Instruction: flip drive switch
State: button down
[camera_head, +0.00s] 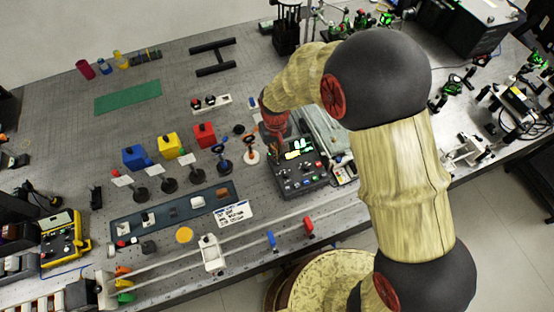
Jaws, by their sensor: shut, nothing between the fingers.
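A dark control box (314,181) with lit green and pale panels and small knobs and buttons stands right of the middle of the bench. The drive switch is too small to tell apart among its controls. My arm reaches over from the right, and its red wrist hangs at the box's far end. My gripper (281,139) points down there, shut and empty, close above or at the far edge of the box. The wrist partly hides the gripper, and I cannot tell whether the fingertips touch the box.
Red (204,135), yellow (169,146) and blue (135,156) blocks stand left of the box, with several small stands before them. A white-labelled card (232,214) and long rails lie in front.

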jog(key=shift+f, duration=0.25)
jog(key=shift+s, duration=0.1)
jog(key=shift+r+p, duration=2.15)
jog(key=shift+r, duration=1.4)
